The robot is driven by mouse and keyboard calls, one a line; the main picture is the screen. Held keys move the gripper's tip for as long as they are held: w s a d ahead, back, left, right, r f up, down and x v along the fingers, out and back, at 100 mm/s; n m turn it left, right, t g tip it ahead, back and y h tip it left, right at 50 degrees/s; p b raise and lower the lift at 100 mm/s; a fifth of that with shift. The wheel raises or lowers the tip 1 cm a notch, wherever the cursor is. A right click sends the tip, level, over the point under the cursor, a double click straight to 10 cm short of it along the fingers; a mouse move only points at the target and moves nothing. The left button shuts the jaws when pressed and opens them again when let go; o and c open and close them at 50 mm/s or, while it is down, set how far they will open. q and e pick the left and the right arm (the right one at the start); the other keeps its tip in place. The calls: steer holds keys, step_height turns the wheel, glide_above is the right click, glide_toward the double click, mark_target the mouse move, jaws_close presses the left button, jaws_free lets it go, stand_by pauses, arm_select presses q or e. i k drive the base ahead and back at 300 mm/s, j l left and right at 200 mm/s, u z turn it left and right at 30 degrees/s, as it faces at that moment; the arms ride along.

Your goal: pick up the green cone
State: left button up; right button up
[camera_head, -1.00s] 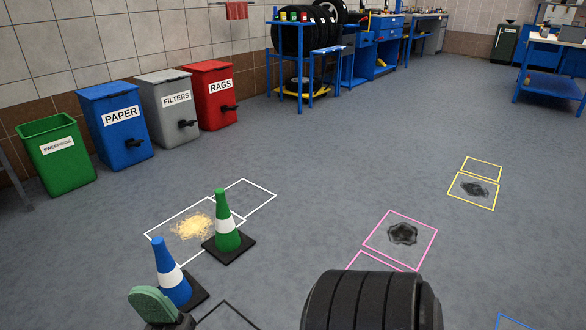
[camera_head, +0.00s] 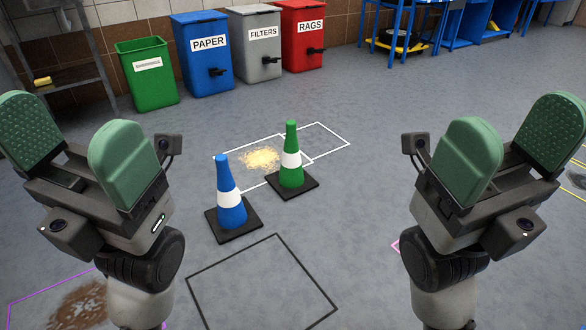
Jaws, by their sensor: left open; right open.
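The green cone (camera_head: 291,170) stands upright on its black square base near the middle of the view, with a white band around it. It stands at the edge of a white floor outline, beside a patch of yellowish grains (camera_head: 260,158). My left gripper (camera_head: 72,140) is open and empty at the left, nearer to me than the cone. My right gripper (camera_head: 510,145) is open and empty at the right, also nearer to me. Neither gripper touches the cone.
A blue cone (camera_head: 229,200) stands left of and nearer than the green one. A black outline (camera_head: 312,280) marks clear floor in front. Green, blue, grey and red bins (camera_head: 302,40) line the wall. A dark brown stain (camera_head: 82,305) lies at lower left.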

mark_target(292, 181)
steer(key=i+l, duration=0.2)
steer(key=i, duration=0.25)
steer(key=i+l, duration=0.2)
steer(key=i, duration=0.3)
steer(key=i+l, duration=0.2)
steer(key=i, duration=0.25)
steer(key=i+l, duration=0.2)
steer(key=i, duration=0.25)
